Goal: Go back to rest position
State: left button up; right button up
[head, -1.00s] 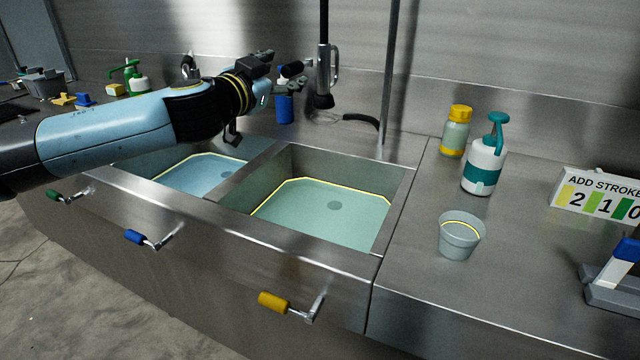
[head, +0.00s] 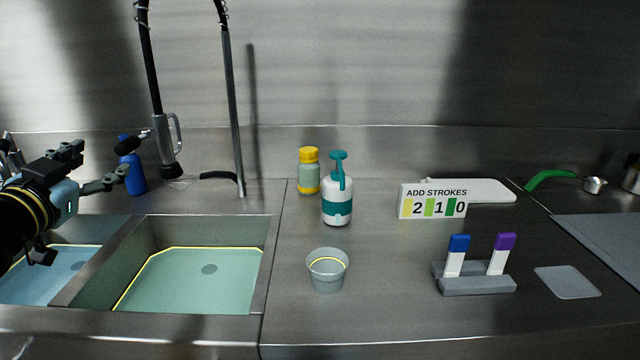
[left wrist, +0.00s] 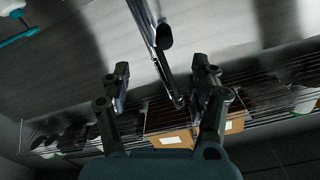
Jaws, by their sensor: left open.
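My left gripper (head: 82,215) is at the left edge of the head view, above the sink area. Its black fingers are spread apart and nothing is between them. In the left wrist view the two fingers (left wrist: 160,92) also stand apart, with a metal pole showing beyond them. Part of my light-blue and black left wrist is cut off by the picture's left edge. My right gripper is not in view.
The hanging sprayer (head: 165,145) and a blue bottle (head: 135,175) stand behind the left gripper. A green-floored sink (head: 190,280) lies to its right. The counter holds a grey cup (head: 327,272), a teal-banded pump bottle (head: 337,200) and a yellow-capped jar (head: 308,172).

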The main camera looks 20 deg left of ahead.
pick_arm(q)
jog(key=s+d+f+n+g+y, duration=0.1)
jog(key=s+d+f+n+g, duration=0.4)
jog(key=s+f+g, duration=0.6)
jog(key=s+d+f+m+g+h, duration=0.1)
jog(key=s+d+f+m+h, duration=0.15)
jog(key=s+d, duration=0.4)
jog(key=s+d+f+m+g+h, duration=0.2)
jog(key=s+d+f, duration=0.25)
jog(key=d, duration=0.35)
jog(key=s+a+f+g+b, duration=0.2)
jog(key=f+b, duration=0.6)
jog(key=f, duration=2.6)
jog(key=s+a+f+b, duration=0.1)
jog(key=s+f+b, duration=0.4)
jog(key=s+f, duration=1.4)
notch_tip(320, 180, down, 3)
jog(key=shift+s+a+r+h+b, duration=0.15)
jog(key=shift+s+r+h+b, duration=0.05)
jog(key=shift+s+h+b, duration=0.15)
